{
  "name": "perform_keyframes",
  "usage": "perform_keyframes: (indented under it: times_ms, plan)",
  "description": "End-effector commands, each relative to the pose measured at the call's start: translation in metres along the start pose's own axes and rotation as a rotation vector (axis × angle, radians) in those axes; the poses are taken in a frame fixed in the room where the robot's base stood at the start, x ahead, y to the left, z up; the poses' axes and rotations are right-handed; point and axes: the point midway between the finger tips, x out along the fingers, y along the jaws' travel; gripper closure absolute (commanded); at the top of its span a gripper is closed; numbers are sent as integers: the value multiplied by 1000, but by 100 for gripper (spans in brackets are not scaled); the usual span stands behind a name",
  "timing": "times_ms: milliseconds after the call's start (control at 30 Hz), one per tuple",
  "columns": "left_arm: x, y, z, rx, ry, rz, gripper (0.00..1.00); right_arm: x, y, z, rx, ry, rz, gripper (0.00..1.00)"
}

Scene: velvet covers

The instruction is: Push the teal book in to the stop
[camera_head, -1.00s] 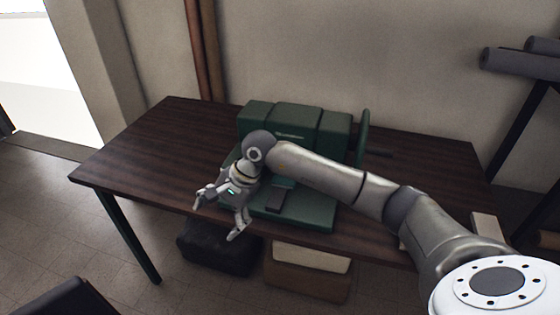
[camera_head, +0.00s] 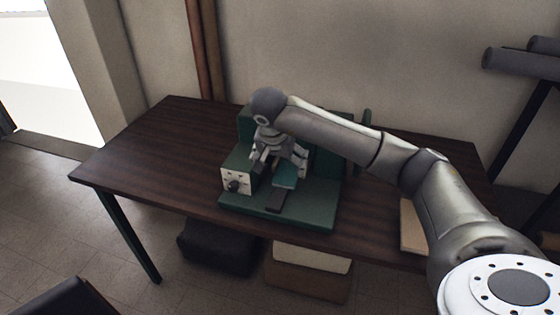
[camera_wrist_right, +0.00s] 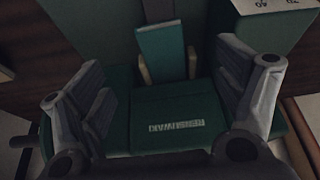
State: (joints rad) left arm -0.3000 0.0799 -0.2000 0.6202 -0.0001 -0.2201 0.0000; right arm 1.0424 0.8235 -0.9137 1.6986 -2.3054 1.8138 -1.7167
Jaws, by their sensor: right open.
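The teal book (camera_head: 286,176) lies on the bed of a dark green machine (camera_head: 320,205) on the table. In the right wrist view the teal book (camera_wrist_right: 162,48) stands out between two pale guides (camera_wrist_right: 193,62), in front of the machine's lettered green block (camera_wrist_right: 165,122). My right gripper (camera_head: 281,166) is above the book in the head view, its fingers spread and pointing down. In the wrist view its open fingers (camera_wrist_right: 165,95) lie either side of the lettered block, with nothing between them held. Whether the book touches a stop is hidden. My left gripper is not in view.
A green box with a white dial panel (camera_head: 237,181) stands left of the bed. A dark strip (camera_head: 277,200) lies in front of the book. A pale flat item (camera_head: 412,226) is at the right. The dark wooden table (camera_head: 150,150) is clear at the left.

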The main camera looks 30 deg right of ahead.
Motion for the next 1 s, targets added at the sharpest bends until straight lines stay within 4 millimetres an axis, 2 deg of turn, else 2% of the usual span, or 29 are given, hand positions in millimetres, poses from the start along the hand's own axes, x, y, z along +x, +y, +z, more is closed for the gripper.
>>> perform_keyframes:
  times_ms: [600, 800, 1000]
  plan:
    - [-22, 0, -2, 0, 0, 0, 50, 93, 0, 1, 1, -3, 1, 12]
    - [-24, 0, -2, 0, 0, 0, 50, 104, 0, 1, 0, -1, 0, 12]
    - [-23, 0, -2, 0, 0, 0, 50, 105, 0, 1, 0, -1, 0, 12]
